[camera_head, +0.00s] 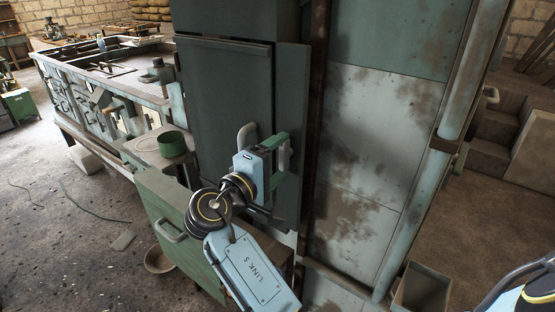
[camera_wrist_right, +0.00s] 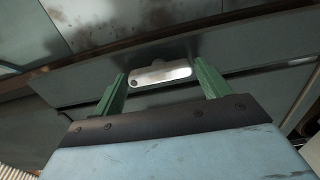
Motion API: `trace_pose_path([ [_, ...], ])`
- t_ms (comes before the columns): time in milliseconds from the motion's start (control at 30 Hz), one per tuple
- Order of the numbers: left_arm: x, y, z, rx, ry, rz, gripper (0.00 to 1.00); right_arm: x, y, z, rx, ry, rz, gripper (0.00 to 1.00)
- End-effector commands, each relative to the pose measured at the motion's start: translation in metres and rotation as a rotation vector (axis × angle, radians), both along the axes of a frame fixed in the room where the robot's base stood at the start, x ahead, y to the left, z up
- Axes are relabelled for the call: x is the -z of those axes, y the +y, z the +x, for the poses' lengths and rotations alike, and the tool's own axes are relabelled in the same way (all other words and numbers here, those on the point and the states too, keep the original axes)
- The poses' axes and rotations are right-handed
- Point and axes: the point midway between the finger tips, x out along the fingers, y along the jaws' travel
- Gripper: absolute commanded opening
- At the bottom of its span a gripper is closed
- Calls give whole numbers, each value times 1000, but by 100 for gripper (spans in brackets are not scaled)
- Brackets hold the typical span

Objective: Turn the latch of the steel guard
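The steel guard is a tall dark grey-green panel (camera_head: 226,90) on the front of the machine cabinet. My right gripper (camera_head: 281,152) is in front of its right edge, its green fingers pointing at it. In the right wrist view, a pale metal latch bar (camera_wrist_right: 160,74) with a round screw head at its left end sits on the guard. My right gripper (camera_wrist_right: 161,83) is open there, one finger on each side of the bar, with a gap visible. I cannot tell how close in depth they are. My left gripper is not in view.
A pale curved handle (camera_head: 246,137) sticks out of the guard just left of my right gripper. A green open door or box with a handle (camera_head: 170,231) stands below left. A green cup (camera_head: 172,144) stands on a ledge. A vertical pipe (camera_head: 425,170) runs at the right.

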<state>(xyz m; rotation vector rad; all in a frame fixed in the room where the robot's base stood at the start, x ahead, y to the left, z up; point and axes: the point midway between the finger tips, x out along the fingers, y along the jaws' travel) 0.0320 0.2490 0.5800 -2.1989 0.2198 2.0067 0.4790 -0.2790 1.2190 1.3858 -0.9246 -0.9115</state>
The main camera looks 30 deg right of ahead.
Motion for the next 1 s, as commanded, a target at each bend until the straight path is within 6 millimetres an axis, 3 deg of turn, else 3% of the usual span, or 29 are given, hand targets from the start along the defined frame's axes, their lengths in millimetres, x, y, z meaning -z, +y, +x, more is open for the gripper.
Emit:
trace_pose_path([
  [133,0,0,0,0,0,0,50,0,0,0,-1,2,-1,95],
  [467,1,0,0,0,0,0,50,0,4,-1,-2,2,-1,95],
  [800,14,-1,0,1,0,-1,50,2,53,-21,-3,3,1,95],
  [1000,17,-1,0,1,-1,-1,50,1,69,-28,-1,3,-1,95],
])
